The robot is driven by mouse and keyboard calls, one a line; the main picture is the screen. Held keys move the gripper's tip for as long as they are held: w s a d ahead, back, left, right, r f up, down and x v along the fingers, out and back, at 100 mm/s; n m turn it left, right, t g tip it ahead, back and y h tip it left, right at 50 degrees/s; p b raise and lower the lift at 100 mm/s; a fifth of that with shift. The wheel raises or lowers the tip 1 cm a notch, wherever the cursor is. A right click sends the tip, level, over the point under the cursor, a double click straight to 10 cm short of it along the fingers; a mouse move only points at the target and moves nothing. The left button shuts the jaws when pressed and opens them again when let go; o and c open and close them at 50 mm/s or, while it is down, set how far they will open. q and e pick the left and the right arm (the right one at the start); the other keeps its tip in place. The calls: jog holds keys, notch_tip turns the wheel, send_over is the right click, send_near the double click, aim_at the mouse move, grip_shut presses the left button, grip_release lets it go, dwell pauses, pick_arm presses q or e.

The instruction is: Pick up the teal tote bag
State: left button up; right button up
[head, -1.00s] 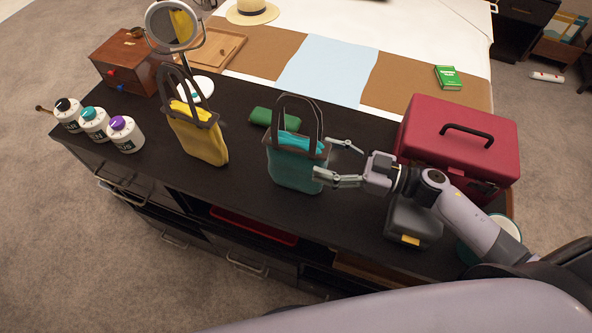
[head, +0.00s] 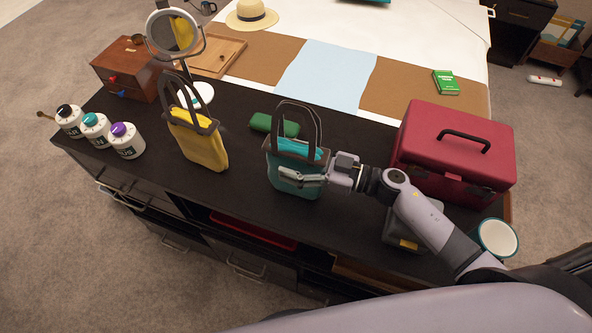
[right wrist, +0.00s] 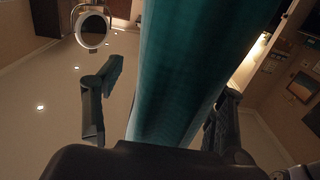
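The teal tote bag (head: 284,160) stands upright on the dark counter with its dark handles up and lighter teal stuff showing at its top. It also fills the middle of the right wrist view (right wrist: 190,70). My right gripper (head: 300,174) is at the bag's right side, with one finger along its front face; the other is hidden in the head view. In the right wrist view the fingers are spread on either side of the bag, with a clear gap at the left finger. My left gripper is not in view.
A yellow tote bag (head: 200,145) stands to the left and a green case (head: 274,125) lies behind. A red toolbox (head: 455,150) is close on the right, with a dark grey box (head: 402,238) under my arm. Jars (head: 97,130) and a mirror (head: 174,34) stand further left.

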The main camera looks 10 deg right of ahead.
grip_shut()
dwell(0.7)
